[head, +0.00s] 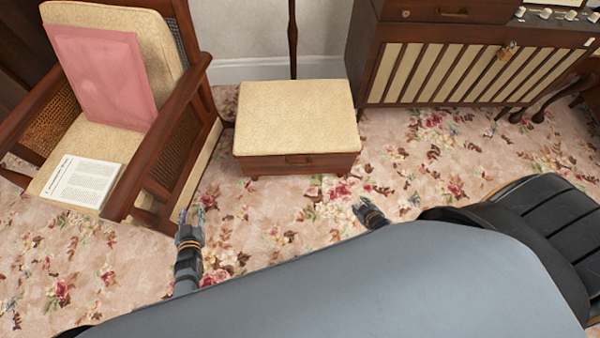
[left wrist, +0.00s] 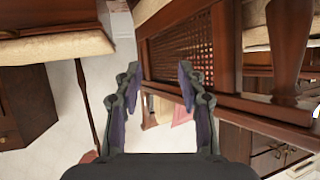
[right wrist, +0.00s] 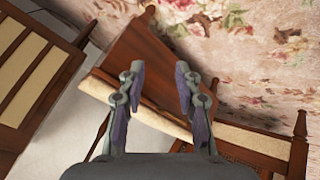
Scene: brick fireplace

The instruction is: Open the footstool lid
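The footstool (head: 297,120) stands on the carpet at the middle of the head view. Its cream cushioned lid (head: 295,105) lies flat and closed on the dark wooden box, which has a small fitting on its front. My left gripper (head: 192,212) is open and empty, in front and left of the footstool, near the armchair. My right gripper (head: 361,203) is open and empty, in front and right of the footstool, apart from it. In the right wrist view the footstool's wooden side (right wrist: 150,60) shows tilted behind the fingers (right wrist: 160,82). The left wrist view shows its cushion edge (left wrist: 50,47).
A wooden armchair (head: 170,150) with a pink cushion (head: 100,78) and a printed paper (head: 84,182) stands on the left. A cabinet with a slatted front (head: 440,75) stands behind on the right. The flowered carpet (head: 300,215) in front of the footstool is clear.

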